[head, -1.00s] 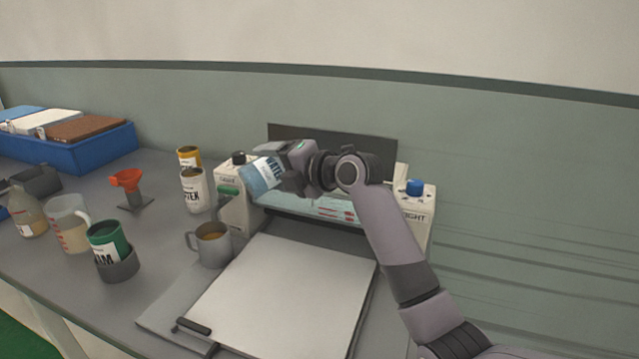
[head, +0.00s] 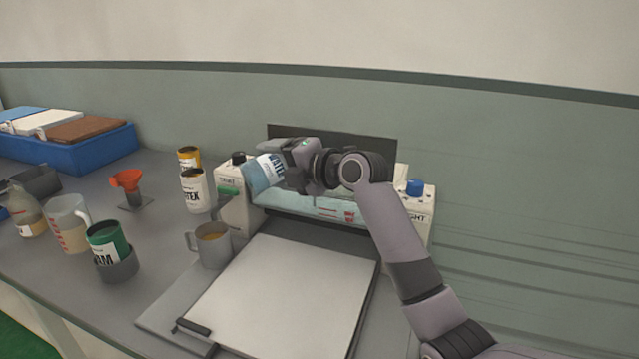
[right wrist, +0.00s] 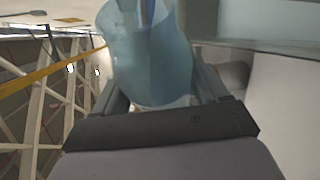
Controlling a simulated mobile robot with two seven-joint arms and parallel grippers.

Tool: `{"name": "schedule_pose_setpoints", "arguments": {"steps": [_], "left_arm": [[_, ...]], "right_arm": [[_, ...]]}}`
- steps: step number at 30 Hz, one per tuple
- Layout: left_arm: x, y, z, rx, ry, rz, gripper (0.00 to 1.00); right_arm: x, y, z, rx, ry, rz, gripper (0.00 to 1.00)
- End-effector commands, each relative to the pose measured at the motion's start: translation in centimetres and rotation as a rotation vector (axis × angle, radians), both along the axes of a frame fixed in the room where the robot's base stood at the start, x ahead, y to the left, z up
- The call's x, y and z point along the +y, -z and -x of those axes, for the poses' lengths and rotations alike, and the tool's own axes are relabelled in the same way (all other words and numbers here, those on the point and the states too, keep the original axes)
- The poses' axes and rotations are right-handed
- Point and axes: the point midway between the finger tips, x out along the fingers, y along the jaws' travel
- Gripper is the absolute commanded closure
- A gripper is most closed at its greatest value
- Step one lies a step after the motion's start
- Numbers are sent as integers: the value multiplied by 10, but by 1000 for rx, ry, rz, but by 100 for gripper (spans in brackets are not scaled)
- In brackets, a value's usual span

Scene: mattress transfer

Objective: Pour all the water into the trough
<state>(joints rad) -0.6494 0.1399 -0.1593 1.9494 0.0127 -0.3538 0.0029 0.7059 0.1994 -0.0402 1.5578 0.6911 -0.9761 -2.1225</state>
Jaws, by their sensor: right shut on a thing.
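The water bottle (head: 265,172), pale blue with a white label, is tilted over the left part of the trough. My right gripper (head: 284,165) is shut on it. In the right wrist view the translucent blue bottle (right wrist: 155,60) sits between the fingers. The trough (head: 310,207) is a long, pale blue-lit opening in the machine, below the gripper, with red marks along its front. I cannot tell how much water is left in the bottle. My left gripper is not in view.
A grey mug (head: 209,245) stands left of the white plate (head: 283,292). A latex can (head: 195,190), a red funnel (head: 127,182), a measuring jug (head: 70,223) and a green-topped can (head: 107,243) stand further left. Blue knob (head: 414,187) at the machine's right end.

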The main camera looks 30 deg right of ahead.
Motion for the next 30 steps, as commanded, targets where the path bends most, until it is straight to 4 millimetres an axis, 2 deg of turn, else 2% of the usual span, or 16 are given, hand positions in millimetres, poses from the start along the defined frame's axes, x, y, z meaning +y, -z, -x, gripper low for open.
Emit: {"name": "schedule_pose_setpoints", "arguments": {"steps": [30], "left_arm": [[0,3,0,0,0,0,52]], "right_arm": [[-5,-6,-1,1,1,-63,72]]}}
